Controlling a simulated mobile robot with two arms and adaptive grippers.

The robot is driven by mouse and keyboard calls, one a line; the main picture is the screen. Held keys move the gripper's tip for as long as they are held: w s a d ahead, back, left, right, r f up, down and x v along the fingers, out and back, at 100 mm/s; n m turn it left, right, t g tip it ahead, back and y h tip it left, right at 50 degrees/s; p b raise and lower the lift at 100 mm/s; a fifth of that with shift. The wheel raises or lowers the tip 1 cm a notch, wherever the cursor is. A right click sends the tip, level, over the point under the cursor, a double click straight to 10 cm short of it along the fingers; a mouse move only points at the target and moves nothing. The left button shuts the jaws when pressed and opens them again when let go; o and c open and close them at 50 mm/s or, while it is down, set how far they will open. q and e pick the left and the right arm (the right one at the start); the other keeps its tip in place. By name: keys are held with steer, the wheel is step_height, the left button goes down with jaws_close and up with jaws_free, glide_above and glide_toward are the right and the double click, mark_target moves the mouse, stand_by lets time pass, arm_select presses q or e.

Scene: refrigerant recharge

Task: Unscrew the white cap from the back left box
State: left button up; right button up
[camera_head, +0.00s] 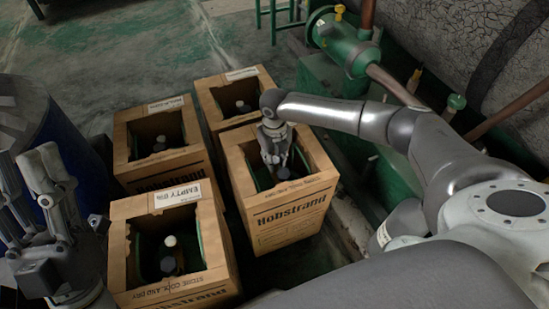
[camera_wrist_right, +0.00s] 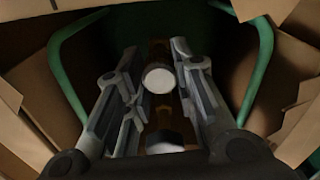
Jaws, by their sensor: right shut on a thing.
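The back left box (camera_head: 160,168) is an open cardboard carton; inside it, a small dark cap with a paler spot (camera_head: 159,143) shows dimly. My right gripper (camera_head: 275,143) reaches down into a different box, the front right one marked Hobstrand (camera_head: 290,220). In the right wrist view, its fingers (camera_wrist_right: 160,85) are closed around a white round cap (camera_wrist_right: 158,78). A dark cap (camera_head: 284,173) sits beside it in the same box. My left gripper (camera_head: 40,190) is at the far left, away from the boxes, its fingers apart and empty.
A back right box (camera_head: 208,100) stands behind. Green piping and a large tank (camera_head: 440,40) border the right. A blue drum (camera_head: 75,140) stands at left.

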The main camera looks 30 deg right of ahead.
mark_target(274, 159)
steer(key=shift+r, duration=0.3)
steer(key=shift+r+p, duration=0.15)
steer(key=shift+p, duration=0.3)
steer(key=shift+r+p, duration=0.6)
steer(key=shift+p, duration=0.05)
steer(key=shift+r, duration=0.25)
steer(key=shift+r+p, duration=0.35)
steer(key=shift+p, duration=0.25)
steer(key=shift+r, duration=0.25)
arm_select(q)
steer(key=w+f+g+y, duration=0.2)
steer(key=w+f+g, duration=0.2)
steer(key=f, duration=0.3)
steer(key=w+f+g+y, duration=0.2)
steer(key=w+f+g, duration=0.1)
steer(key=f+g, duration=0.3)
steer(key=shift+w+f+p, duration=0.3)
steer(key=shift+w+f, duration=0.1)
steer(key=shift+f, duration=0.6)
